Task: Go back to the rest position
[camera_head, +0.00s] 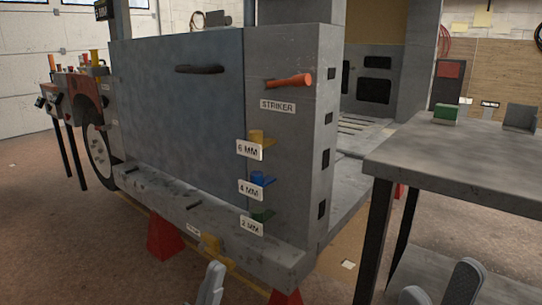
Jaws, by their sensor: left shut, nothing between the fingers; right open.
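My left gripper (212,283) shows at the bottom edge, left of centre, with its fingers together and nothing held. It is in front of the bench frame, apart from it as far as I can tell. My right gripper (439,283) is at the bottom right, its two fingers spread and empty, in front of the grey table. Only the finger ends of both grippers show; the arms are out of view.
A grey frame with a blue-grey door (180,110) stands ahead, with an orange striker handle (289,81) and yellow, blue and green pegs. A grey table (460,160) on the right bears a green block (445,114). Red stands (165,238) support the frame.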

